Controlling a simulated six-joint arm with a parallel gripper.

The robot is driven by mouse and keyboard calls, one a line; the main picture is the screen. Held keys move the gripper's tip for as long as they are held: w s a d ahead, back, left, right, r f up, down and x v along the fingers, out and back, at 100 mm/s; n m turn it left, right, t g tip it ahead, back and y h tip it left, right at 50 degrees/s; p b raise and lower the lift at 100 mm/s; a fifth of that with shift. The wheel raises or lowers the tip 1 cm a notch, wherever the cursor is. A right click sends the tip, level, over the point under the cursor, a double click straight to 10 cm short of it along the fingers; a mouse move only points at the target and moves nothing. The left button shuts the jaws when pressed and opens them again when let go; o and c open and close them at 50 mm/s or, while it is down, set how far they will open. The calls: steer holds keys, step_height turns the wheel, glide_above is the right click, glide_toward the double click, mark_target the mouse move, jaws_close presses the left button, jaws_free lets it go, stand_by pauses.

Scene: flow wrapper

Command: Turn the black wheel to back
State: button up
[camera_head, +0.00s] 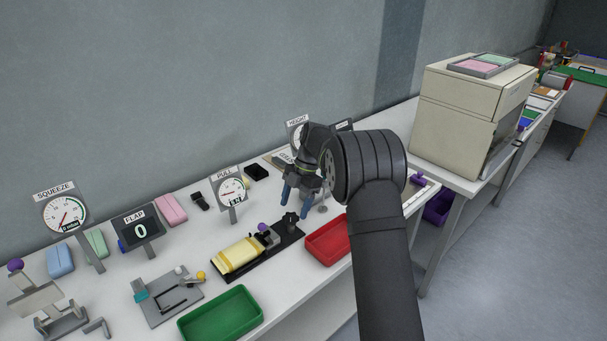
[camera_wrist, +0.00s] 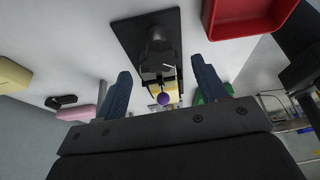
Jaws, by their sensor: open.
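The black wheel (camera_head: 291,218) stands at the right end of a dark base plate (camera_head: 283,236) on the white table. In the wrist view the dark knob-like part (camera_wrist: 157,62), which I take to be the wheel, rises from its plate between my fingers. A purple ball (camera_head: 263,228) and a yellow block (camera_head: 238,254) are on the same device, left of the wheel. My gripper (camera_head: 295,204) is open, its blue fingers pointing down just above the wheel. In the wrist view the fingers (camera_wrist: 161,70) lie on either side of it, apart from it. Which way the wheel is turned cannot be told.
A red tray (camera_head: 328,255) lies right of the device, close to my arm. A green tray (camera_head: 222,317) is in front. The PULL gauge (camera_head: 231,191) and a small black box (camera_head: 257,172) stand behind. The beige machine (camera_head: 470,118) is farther right.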

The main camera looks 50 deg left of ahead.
steer(key=v, duration=1.5)
steer(key=shift+s, duration=0.2)
steer(key=m+t, duration=0.4)
steer(key=m, duration=1)
glide_above(290, 218)
steer(key=w, duration=0.2)
steer(key=s+d+m+t+y, duration=0.35)
steer(key=s+m, duration=0.45)
steer(key=m, duration=0.8)
steer(key=shift+t+h, duration=0.25)
steer(key=shift+t, duration=0.2)
steer(key=x, duration=1.7)
steer(key=shift+d+f, duration=0.25)
steer(key=shift+d, duration=0.1)
steer(key=shift+c, duration=0.5)
